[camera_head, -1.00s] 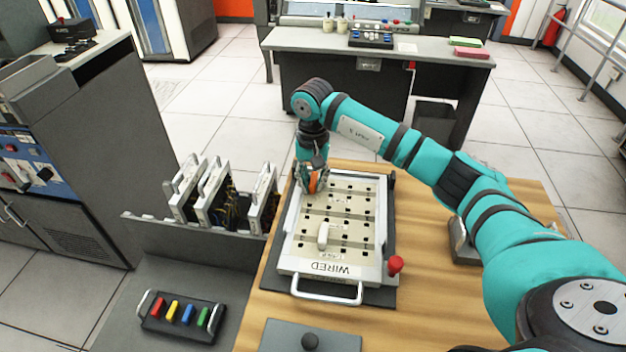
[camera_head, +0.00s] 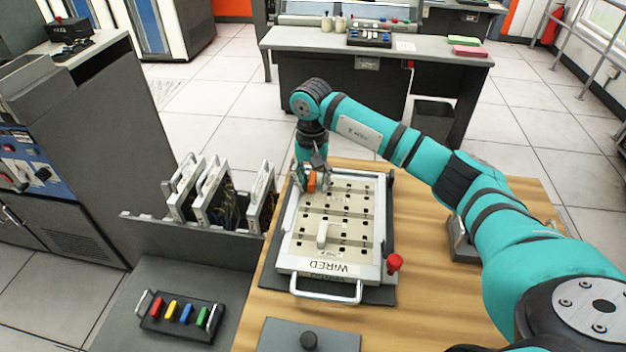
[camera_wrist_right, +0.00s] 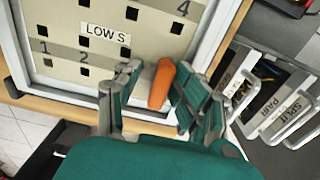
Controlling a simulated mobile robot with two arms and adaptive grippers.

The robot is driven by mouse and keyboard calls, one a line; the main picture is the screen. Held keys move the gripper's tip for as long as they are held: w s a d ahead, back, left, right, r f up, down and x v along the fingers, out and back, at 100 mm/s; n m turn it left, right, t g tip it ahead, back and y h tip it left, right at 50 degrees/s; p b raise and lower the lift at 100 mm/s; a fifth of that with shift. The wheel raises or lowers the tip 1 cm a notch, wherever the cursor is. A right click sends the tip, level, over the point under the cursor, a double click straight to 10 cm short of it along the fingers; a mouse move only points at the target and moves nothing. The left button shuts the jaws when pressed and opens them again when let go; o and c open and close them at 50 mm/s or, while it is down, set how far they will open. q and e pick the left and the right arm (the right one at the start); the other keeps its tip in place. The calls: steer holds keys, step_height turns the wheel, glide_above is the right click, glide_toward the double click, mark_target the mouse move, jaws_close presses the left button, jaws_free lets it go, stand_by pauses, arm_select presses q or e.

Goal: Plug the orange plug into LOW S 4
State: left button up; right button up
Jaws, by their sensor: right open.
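The orange plug (camera_head: 312,184) stands at the far left corner of the wired board (camera_head: 326,267). In the right wrist view the orange plug (camera_wrist_right: 160,84) is upright and about in line with the holes marked 1 and 2, beside the LOW S label (camera_wrist_right: 105,33). Its foot and the hole beneath are hidden. My right gripper (camera_head: 311,178) is open, its fingers apart on either side of the plug; the right wrist view shows the gripper (camera_wrist_right: 157,80) with a gap at the left finger. My left gripper is not in view.
A white peg (camera_head: 322,235) stands on the board. A red knob (camera_head: 394,262) is at its right side. Upright handled panels (camera_head: 213,195) stand left of the board. A holder (camera_head: 182,317) with several coloured plugs lies at lower left.

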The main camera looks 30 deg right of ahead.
mark_target(312, 180)
step_height(312, 180, up, 12)
stand_by(0.5)
stand_by(0.4)
